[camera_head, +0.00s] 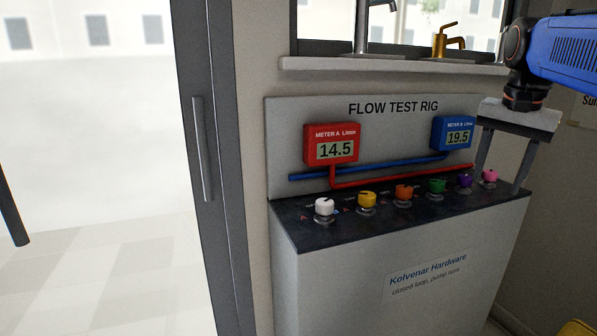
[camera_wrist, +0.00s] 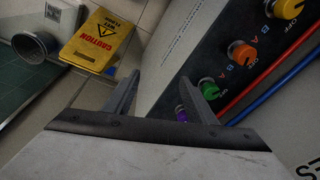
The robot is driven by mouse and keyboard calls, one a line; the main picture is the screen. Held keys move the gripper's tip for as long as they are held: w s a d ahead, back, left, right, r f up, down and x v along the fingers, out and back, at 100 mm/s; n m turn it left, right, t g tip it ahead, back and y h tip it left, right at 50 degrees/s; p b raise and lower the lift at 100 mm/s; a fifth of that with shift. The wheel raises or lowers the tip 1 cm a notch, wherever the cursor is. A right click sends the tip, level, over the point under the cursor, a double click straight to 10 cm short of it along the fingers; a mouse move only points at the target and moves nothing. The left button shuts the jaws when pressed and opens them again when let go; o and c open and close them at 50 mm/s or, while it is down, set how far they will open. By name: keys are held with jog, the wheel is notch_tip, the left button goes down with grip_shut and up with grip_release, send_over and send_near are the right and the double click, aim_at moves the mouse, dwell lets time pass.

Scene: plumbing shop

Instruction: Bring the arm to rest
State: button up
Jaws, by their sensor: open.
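My arm (camera_head: 565,50) reaches in from the right in the head view. My gripper (camera_head: 500,178) points down over the right end of the flow test rig (camera_head: 400,240), its fingers apart. The pink knob (camera_head: 490,176) shows between the fingers; I cannot tell if either finger touches it. In the wrist view my gripper (camera_wrist: 160,80) is also open, with nothing held. The purple knob (camera_wrist: 181,113) is partly covered by the right finger there, and the pink knob is hidden.
White (camera_head: 324,206), yellow (camera_head: 367,200), orange (camera_head: 403,193) and green (camera_head: 437,186) knobs line the rig's top. The red meter (camera_head: 331,144) reads 14.5, the blue meter (camera_head: 453,133) 19.5. A caution sign (camera_wrist: 97,38) lies beyond in the wrist view. A glass door stands left.

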jog(key=s+a+f+n+t, duration=0.1)
jog(key=s+a+f+n, duration=0.2)
jog(key=s+f, duration=0.3)
jog(key=s+a+f+n+t, duration=0.1)
jog(key=s+a+f+n, duration=0.2)
jog(key=f, duration=0.9)
jog(key=s+a+f+n, duration=0.3)
jog(key=s+a+f, duration=0.4)
jog(key=s+f, duration=0.1)
jog(key=shift+s+f+n+t+y, duration=0.3)
jog(key=shift+s+f+n+t, duration=0.1)
jog(key=shift+s, duration=0.1)
